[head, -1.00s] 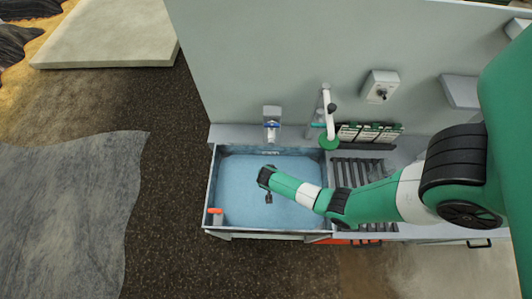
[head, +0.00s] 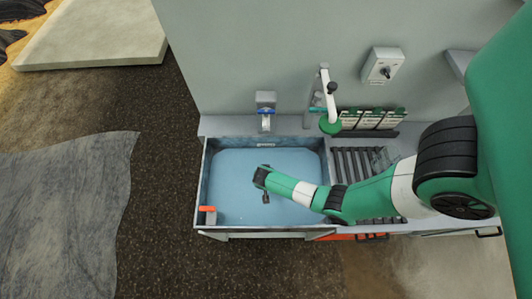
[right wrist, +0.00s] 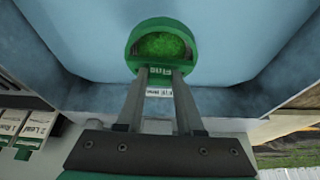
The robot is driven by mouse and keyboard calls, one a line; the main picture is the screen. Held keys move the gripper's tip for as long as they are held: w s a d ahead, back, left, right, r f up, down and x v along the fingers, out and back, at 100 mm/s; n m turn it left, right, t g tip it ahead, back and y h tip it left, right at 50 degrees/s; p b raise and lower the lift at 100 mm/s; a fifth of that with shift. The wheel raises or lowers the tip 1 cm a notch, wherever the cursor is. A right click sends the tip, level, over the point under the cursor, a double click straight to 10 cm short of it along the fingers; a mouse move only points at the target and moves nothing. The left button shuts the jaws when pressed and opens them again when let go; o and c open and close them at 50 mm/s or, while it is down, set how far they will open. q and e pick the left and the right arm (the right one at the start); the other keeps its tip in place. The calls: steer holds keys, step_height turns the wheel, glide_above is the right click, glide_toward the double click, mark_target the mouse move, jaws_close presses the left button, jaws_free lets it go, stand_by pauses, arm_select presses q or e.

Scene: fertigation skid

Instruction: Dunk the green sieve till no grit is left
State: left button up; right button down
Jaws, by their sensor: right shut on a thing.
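My right gripper (head: 266,196) is above or in the basin (head: 200,185), left of its middle. In the right wrist view my right gripper (right wrist: 160,78) is shut on the green sieve (right wrist: 163,45), at the end marked "Fine". The sieve has a rounded rim and a speckled green mesh. I cannot tell whether grit lies on the mesh. Pale blue water (head: 232,165) fills the basin. I cannot tell whether the sieve touches it. In the head view the sieve is hidden or too small to make out. My left gripper is not in view.
A tap (head: 265,112) stands behind the basin. A white pipe with a green disc (head: 331,126) stands at its back right corner. A red-handled part (head: 208,210) is at the front left corner. A slatted rack (head: 358,165) and label cards (head: 370,119) are on the right.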

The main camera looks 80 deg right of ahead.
step_height(320, 180, down, 12)
steer(key=b, duration=0.8)
steer(key=shift+r, duration=0.1)
stand_by(0.7)
step_height(320, 180, up, 19)
steer(key=p, duration=2.1)
steer(key=shift+f, duration=0.2)
